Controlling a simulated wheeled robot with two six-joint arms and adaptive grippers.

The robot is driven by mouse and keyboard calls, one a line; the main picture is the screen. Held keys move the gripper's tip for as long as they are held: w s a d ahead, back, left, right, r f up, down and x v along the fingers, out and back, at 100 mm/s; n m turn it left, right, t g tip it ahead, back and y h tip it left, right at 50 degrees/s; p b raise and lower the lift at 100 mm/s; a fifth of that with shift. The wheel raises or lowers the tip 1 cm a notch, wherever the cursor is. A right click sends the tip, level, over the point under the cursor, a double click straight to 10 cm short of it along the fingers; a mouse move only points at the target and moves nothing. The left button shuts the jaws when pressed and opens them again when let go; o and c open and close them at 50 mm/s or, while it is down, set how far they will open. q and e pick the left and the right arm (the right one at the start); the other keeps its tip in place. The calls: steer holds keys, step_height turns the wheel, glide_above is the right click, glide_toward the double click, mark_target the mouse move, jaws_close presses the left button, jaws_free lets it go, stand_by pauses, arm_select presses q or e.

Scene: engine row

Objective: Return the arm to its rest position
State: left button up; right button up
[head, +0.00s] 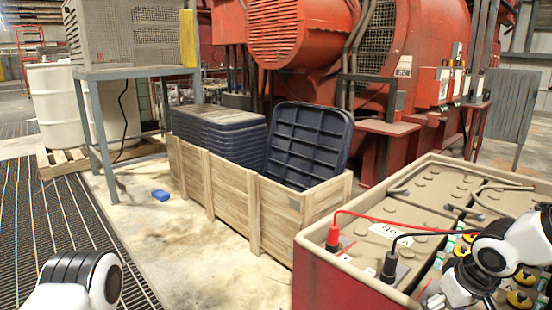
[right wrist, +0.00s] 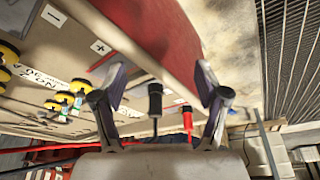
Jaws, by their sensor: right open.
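My right gripper (right wrist: 160,82) is open in the right wrist view, its two fingers spread apart with nothing gripped. The black clamp (right wrist: 155,100) and the red clamp (right wrist: 187,118) show beyond and between the fingers. In the head view, my right arm (head: 505,250) comes in at the lower right over the battery crate. The black clamp (head: 389,266) and the red clamp (head: 333,236) stand on the battery top near its front left corner. A part of my left arm (head: 95,280) shows at the lower left; its gripper is out of view.
The red-sided battery (head: 320,275) fills the lower right, with cables and yellow caps on top. A wooden crate (head: 230,190) holds dark blue lids (head: 310,140). A metal stand (head: 90,130) and red machine (head: 310,35) are behind. Floor left of the crate is mostly clear.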

steer(key=s+a+f+g, duration=0.1)
steer(key=s+f+g, duration=0.15)
steer(key=f, duration=0.45)
steer(key=s+a+f+g, duration=0.1)
steer(key=s+f+g, duration=0.1)
steer(key=s+f, duration=0.35)
steer(key=s+a+f+m+g+p, duration=0.1)
steer(key=s+a+f, duration=0.3)
steer(key=s+f, duration=0.55)
steer(key=s+a+f+m+g, duration=0.1)
steer(key=s+a+f, duration=0.4)
steer(key=s+f, duration=0.45)
steer(key=w+d+r+t+p, duration=0.2)
steer(key=w+r+t+p, duration=0.1)
steer(key=w+r+p, duration=0.15)
arm_select(q)
step_height(320, 180, up, 39)
steer(key=p, duration=3.3)
steer(key=shift+w+p, duration=0.3)
arm_select(e)
step_height(320, 180, up, 34)
steer(key=shift+w, duration=0.45)
arm_select(q)
steer(key=shift+f, duration=0.1)
steer(key=shift+c, duration=0.3)
arm_select(e)
steer(key=shift+f, duration=0.1)
steer(key=shift+c, duration=0.4)
